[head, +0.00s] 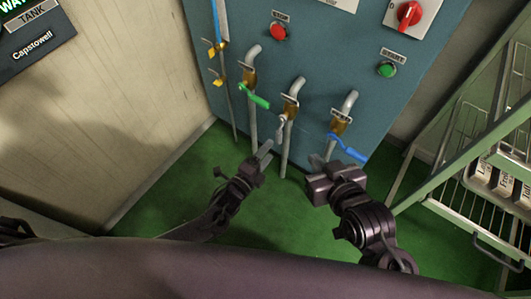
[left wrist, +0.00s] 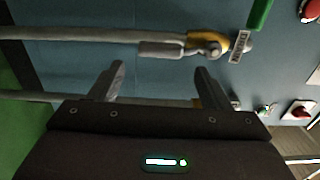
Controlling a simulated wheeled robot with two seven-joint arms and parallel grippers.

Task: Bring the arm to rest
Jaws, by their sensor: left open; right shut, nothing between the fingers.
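My left gripper (head: 264,157) is in front of the lower part of the blue-grey panel (head: 315,55), near the valve with the grey lever (head: 281,126). In the left wrist view its two fingers (left wrist: 160,84) stand apart with nothing held between them. A pipe with a brass valve and a grey lever (left wrist: 160,50) runs just beyond the fingertips there, apart from them as far as I can tell. My right gripper (head: 318,165) is shut and empty, just below the valve with the blue lever (head: 347,149). Whether it touches the pipe there is unclear.
A valve with a green lever (head: 255,97) is to the left. A red button (head: 279,32), a green button (head: 387,69) and a red rotary switch (head: 409,14) are above. A green rack (head: 459,190) stands at right. The green floor (head: 160,208) is clear at left.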

